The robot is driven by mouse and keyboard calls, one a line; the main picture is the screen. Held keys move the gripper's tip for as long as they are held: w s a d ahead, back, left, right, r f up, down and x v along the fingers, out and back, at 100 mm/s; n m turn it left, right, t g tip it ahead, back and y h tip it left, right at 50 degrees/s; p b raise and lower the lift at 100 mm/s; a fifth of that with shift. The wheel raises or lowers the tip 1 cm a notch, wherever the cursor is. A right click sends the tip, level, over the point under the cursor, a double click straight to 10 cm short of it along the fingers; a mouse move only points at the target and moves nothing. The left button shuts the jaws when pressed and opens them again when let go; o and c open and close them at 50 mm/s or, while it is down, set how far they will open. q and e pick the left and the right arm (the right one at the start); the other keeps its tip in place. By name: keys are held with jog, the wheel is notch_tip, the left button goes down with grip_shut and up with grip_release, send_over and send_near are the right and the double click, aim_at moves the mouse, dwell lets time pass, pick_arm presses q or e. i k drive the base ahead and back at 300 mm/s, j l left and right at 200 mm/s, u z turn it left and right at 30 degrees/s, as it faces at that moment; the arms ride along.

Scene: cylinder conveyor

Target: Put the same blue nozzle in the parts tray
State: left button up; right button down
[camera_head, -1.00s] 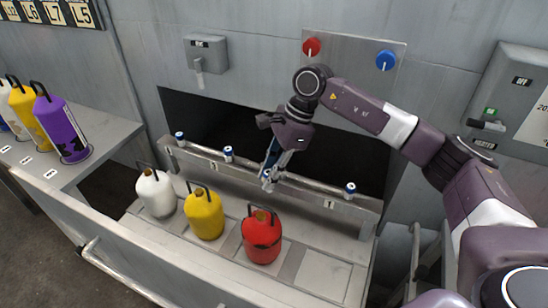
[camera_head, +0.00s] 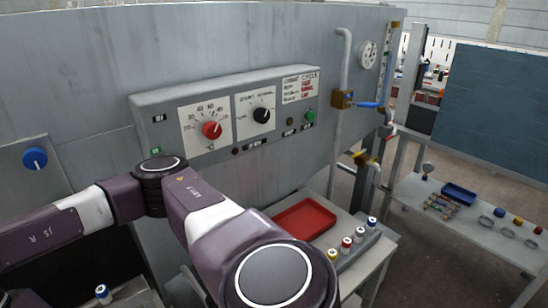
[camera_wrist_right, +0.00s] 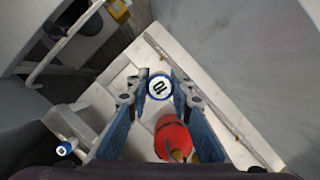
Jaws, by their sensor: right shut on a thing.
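My right gripper (camera_wrist_right: 158,90) is shut on a blue nozzle (camera_wrist_right: 158,87), whose white end marked "10" faces the wrist camera between the fingertips. The held nozzle is above the conveyor, away from both trays. In the head view my right arm shows, but its gripper is out of frame. A red tray (camera_head: 304,219) lies on the side table, and a small blue tray (camera_head: 459,193) stands on the bench at the right. Neither has a readable label, so I cannot tell which is the parts tray. My left gripper is not in view.
A red cylinder (camera_wrist_right: 172,137) stands below the gripper. Another blue-banded nozzle (camera_head: 103,293) sits on the rail. Several colour-banded nozzles stand in a rack (camera_head: 346,245) beside the red tray. A control panel (camera_head: 240,115) juts from the wall behind my arm.

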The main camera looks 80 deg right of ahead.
aim_at(304, 225)
jog(key=l+z, duration=0.1)
jog(key=z, duration=1.35)
jog(key=l+z, duration=0.1)
jog(key=l, duration=0.35)
jog(key=i+l+z, duration=0.15)
jog(key=l, duration=0.3)
